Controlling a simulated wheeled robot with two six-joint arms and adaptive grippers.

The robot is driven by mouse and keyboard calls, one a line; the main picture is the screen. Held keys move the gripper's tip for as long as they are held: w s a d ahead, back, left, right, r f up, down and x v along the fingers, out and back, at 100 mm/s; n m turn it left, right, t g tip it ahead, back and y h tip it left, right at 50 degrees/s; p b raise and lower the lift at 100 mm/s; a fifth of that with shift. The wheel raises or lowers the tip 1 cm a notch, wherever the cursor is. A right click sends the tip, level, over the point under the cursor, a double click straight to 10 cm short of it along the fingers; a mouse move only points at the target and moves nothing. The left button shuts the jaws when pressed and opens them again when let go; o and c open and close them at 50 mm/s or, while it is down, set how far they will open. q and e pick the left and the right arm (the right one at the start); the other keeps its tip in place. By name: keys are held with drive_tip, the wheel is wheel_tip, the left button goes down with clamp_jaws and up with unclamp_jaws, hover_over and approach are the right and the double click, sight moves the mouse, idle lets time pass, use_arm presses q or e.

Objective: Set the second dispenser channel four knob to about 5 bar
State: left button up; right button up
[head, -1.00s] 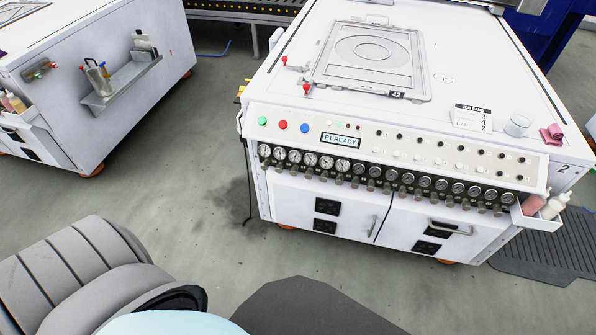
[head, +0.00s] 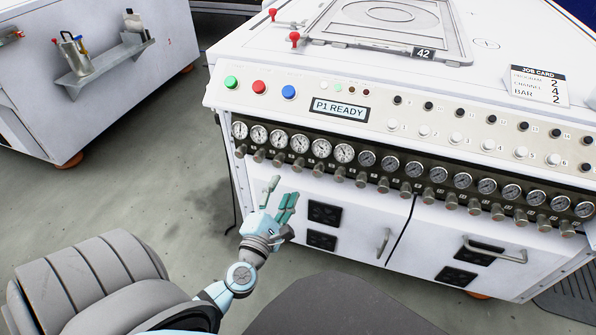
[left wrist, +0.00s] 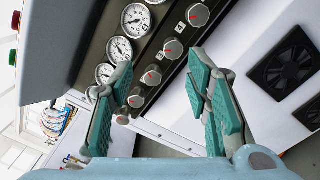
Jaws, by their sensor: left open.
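The white dispenser (head: 330,215) carries a row of round gauges with small grey knobs below them. Counting from the left, the fourth knob (head: 298,166) sits under the fourth gauge (head: 299,143); its setting is too small to read. My left gripper (head: 280,194) is open and empty, below and in front of the leftmost knobs, apart from the panel. My right gripper is out of view.
A job card (head: 540,84) on the top reads program 2, channel 4, bar 2. The display (head: 340,109) reads P1 READY. Door handles (head: 494,251) and black vents (head: 324,213) are on the front below. Another white cabinet (head: 110,90) stands left, with grey floor between.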

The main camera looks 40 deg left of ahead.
sight(298, 169)
use_arm(q)
drive_tip(key=shift+g, duration=0.3)
drive_tip(key=x, duration=0.3)
drive_tip(key=f+x, duration=0.1)
drive_tip(key=x, duration=0.2)
drive_tip(key=d+f+x, duration=0.1)
drive_tip(key=x, duration=0.3)
drive_tip(key=shift+w+b, duration=0.2)
drive_tip(key=shift+b, duration=0.15)
drive_tip(key=shift+w, duration=0.15)
drive_tip(key=shift+s+r, duration=0.4)
drive_tip(key=shift+r, duration=0.05)
drive_tip(key=shift+w+f, duration=0.15)
drive_tip(key=c, duration=0.3)
clamp_jaws()
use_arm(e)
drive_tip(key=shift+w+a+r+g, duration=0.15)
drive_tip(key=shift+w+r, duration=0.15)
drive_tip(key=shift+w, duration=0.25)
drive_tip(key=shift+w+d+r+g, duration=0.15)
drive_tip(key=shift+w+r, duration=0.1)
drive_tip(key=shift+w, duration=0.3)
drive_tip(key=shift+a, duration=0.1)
